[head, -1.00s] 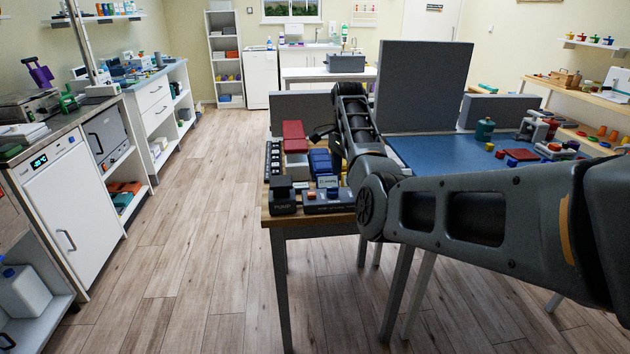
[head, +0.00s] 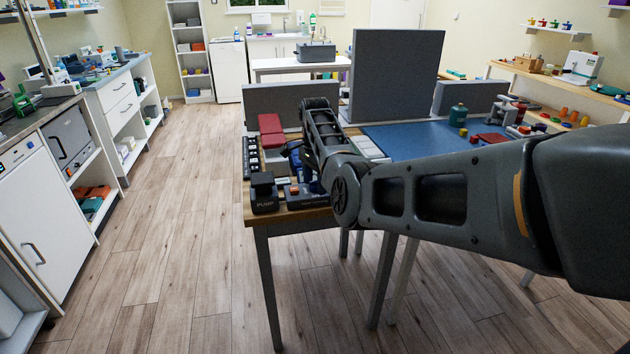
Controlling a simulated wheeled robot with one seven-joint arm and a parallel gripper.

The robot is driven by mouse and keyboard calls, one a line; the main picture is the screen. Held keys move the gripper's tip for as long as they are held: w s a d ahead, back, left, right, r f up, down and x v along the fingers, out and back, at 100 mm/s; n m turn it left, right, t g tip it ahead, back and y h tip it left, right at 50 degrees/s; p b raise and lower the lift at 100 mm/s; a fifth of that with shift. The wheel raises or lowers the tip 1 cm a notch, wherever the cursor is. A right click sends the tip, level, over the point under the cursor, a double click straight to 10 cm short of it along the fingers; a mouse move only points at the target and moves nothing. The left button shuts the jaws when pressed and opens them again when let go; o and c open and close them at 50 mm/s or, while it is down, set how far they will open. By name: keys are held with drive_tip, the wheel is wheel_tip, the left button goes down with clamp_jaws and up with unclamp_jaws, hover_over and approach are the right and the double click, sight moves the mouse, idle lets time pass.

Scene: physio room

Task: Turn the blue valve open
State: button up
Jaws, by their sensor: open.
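I cannot make out a blue valve for certain. A blue item (head: 313,186) shows only in part on the wooden table (head: 300,216), behind a dark control box (head: 303,196), and my arm covers most of it. My arm reaches in from the right and its wrist is over the table. My gripper (head: 291,148) shows only as a small dark part at the left of the wrist, above the table items. Its jaws are open, and no object is seen between them. Whether it touches anything cannot be seen.
A black unit marked PUMP (head: 264,194) stands at the table's front left corner. A red padded item (head: 271,130) lies behind it. A grey panel (head: 394,76) rises at the back. A blue mat (head: 410,143) lies to the right. The floor left of the table is clear.

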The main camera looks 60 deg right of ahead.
drive_tip(key=c, duration=1.1)
drive_tip(key=shift+o, duration=0.2)
drive_tip(key=n+p, duration=0.1)
drive_tip(key=n, duration=0.3)
drive_tip(key=shift+r, duration=0.1)
drive_tip(key=n+p, duration=0.1)
drive_tip(key=n, duration=0.4)
drive_tip(key=n+p, duration=0.1)
drive_tip(key=n, duration=0.3)
drive_tip(key=shift+n, duration=0.4)
drive_tip(key=shift+d+n, duration=0.1)
drive_tip(key=shift+n, duration=1.9)
drive_tip(key=shift+p, duration=0.3)
